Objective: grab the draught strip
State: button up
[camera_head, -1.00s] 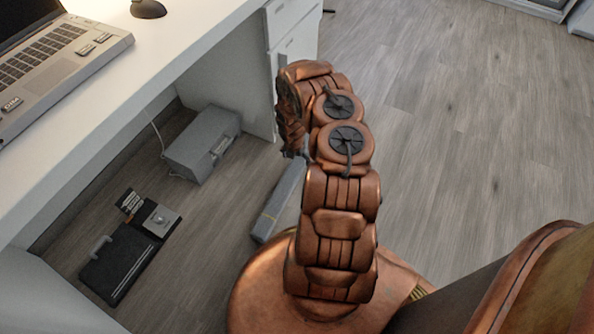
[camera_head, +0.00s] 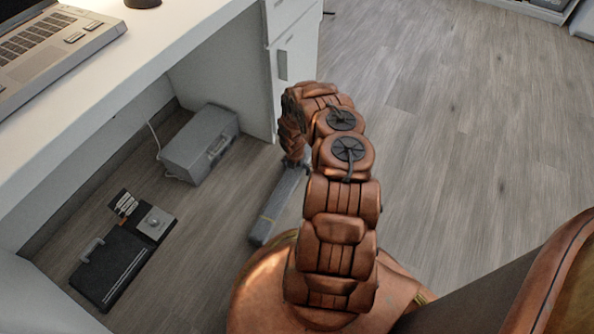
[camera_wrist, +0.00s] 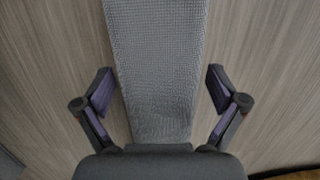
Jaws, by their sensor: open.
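The draught strip (camera_head: 276,207) is a long grey piece lying on the wooden floor just left of my arm in the head view. Its far part is hidden behind my arm. In the wrist view the strip (camera_wrist: 157,62) runs from the top edge down between my fingers, with a woven grey surface. My gripper (camera_wrist: 160,92) is open, one finger on each side of the strip, with a gap of floor on both sides. I cannot tell how high the fingers are above the floor.
A white desk (camera_head: 170,48) with a laptop (camera_head: 50,55) overhangs the floor at left. Under it are a grey box (camera_head: 200,145), a black case (camera_head: 108,268) and a small device (camera_head: 154,222).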

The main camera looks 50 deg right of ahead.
jog(key=shift+c, duration=0.4)
jog(key=c, duration=1.7)
